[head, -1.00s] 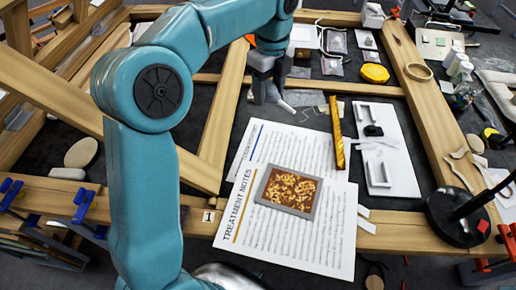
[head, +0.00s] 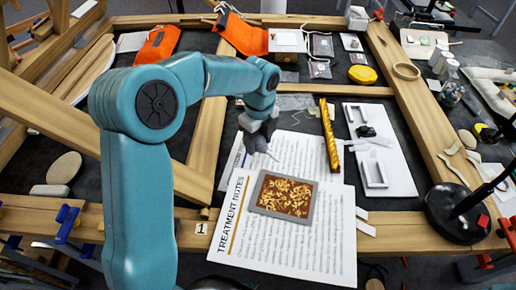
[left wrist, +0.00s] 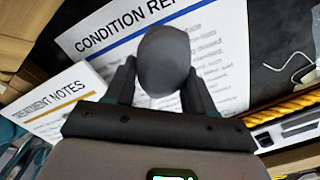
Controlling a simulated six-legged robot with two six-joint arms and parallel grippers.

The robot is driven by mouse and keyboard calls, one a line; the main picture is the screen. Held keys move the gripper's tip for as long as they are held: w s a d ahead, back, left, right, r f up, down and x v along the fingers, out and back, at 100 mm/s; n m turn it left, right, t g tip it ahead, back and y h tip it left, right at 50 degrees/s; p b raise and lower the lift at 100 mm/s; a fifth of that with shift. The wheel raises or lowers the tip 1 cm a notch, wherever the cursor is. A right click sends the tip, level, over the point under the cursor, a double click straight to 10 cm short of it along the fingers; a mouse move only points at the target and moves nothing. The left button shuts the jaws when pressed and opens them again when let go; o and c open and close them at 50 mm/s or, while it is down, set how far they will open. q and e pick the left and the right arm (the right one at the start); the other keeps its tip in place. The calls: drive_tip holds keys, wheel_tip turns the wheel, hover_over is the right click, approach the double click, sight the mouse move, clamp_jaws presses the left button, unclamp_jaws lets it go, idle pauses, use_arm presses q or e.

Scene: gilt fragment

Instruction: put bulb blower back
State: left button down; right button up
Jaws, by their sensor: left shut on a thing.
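The bulb blower is dark grey with a rounded bulb, seen in the left wrist view (left wrist: 165,60) between my left fingers. In the head view the blower (head: 259,142) hangs under my left gripper (head: 257,128), nozzle down to the right, over the upper part of the papers. My left gripper is shut on it, and it also shows in the left wrist view (left wrist: 160,88). A white tray (head: 401,178) with rectangular recesses lies to the right, with a small black item (head: 366,131) on it. My right gripper is not in view.
The treatment notes (head: 293,255) carry a framed gilt fragment (head: 284,194). A condition report (left wrist: 115,35) lies partly under them. A gold moulding strip (head: 329,137) lies between papers and tray. A black lamp base (head: 458,216) stands at right. Wooden beams (head: 418,95) frame the area.

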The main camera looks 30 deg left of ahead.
sight(258, 149)
use_arm(q)
drive_tip(key=shift+f, duration=1.9)
drive_tip(key=shift+f, duration=0.1)
drive_tip(key=shift+c, duration=1.9)
unclamp_jaws()
wheel_tip(258, 149, up, 12)
drive_tip(key=shift+w+f+p, duration=0.15)
drive_tip(key=shift+p, duration=0.15)
drive_tip(key=shift+r, duration=0.35)
